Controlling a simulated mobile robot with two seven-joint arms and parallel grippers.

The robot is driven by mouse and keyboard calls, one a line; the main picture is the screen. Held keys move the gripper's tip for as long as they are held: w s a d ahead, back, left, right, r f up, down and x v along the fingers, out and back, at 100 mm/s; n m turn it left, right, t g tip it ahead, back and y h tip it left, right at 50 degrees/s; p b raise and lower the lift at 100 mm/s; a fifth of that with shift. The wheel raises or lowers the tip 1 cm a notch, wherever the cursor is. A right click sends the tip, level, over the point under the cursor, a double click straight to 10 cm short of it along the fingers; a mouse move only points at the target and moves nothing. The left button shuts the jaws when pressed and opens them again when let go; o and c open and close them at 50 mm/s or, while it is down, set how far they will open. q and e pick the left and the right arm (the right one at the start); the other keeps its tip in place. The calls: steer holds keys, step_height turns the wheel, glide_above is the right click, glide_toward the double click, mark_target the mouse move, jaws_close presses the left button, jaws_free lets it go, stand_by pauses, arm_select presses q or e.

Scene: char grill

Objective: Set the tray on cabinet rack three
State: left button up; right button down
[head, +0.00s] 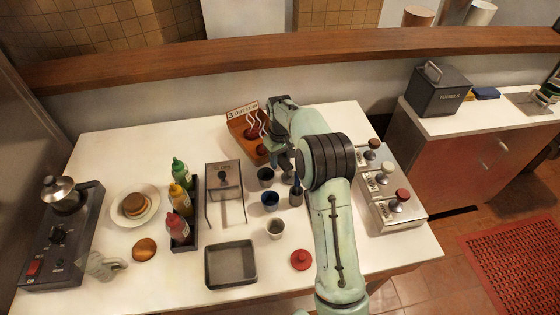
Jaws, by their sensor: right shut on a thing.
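The dark grey rectangular tray (231,263) lies flat and empty near the front middle of the white table. My right gripper (279,158) is far back on the table, right beside an orange-brown box (245,131) with a sign. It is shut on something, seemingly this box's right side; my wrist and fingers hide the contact. The tray is well away from my right gripper. No numbered cabinet rack can be made out.
A wire-legged stand (224,181), a bottle caddy (185,240) and small cups (270,201) surround the tray. A burner (62,240) is at left, a box with several knobs (388,190) at right. A wooden ledge (200,62) runs behind.

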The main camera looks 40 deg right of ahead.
steer(key=shift+f, duration=0.65)
steer(key=c, duration=0.9)
jaws_free()
